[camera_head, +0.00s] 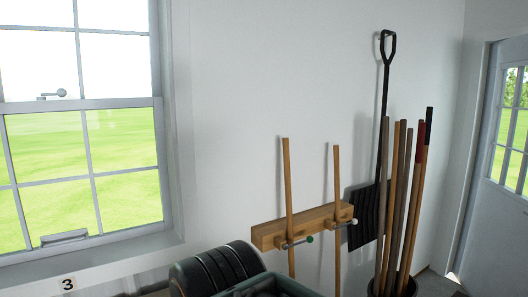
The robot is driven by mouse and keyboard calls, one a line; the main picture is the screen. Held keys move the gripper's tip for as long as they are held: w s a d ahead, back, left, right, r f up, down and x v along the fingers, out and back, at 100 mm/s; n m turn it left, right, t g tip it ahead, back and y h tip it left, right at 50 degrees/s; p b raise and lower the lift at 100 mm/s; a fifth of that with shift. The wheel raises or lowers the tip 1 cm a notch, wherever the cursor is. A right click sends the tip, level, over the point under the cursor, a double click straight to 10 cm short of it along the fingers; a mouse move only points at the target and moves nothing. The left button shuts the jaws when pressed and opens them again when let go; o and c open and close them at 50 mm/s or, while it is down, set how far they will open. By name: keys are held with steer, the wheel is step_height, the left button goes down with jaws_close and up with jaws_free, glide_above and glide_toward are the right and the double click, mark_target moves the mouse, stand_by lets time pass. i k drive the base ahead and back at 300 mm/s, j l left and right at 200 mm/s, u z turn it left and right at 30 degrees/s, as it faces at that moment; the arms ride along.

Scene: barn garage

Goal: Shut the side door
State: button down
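The side door (493,232) stands at the right edge of the head view. It is pale grey with a glazed upper part (512,125) of several panes, with green outdoors showing through. Its right part is cut off by the picture edge, and no handle shows. A small bright patch shows low at its left edge, beside the frame (467,190). I cannot tell whether the door is fully shut or ajar. My gripper is not in view.
Long-handled tools (402,205) stand in a dark bucket (397,291) left of the door. A black shovel (363,215) and a wooden wall rack (270,235) are on the wall. A window (85,130) is at left.

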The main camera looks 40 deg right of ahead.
mark_target(491, 257)
steer(key=z, duration=3)
steer(key=i, duration=1.15)
steer(key=i+z, duration=0.1)
steer(key=i, duration=1.05)
steer(key=i+j, duration=0.15)
steer(key=i, duration=1)
steer(key=i+j, duration=0.1)
steer(key=i, duration=1.05)
steer(key=l+z, duration=0.05)
steer(key=l, duration=0.05)
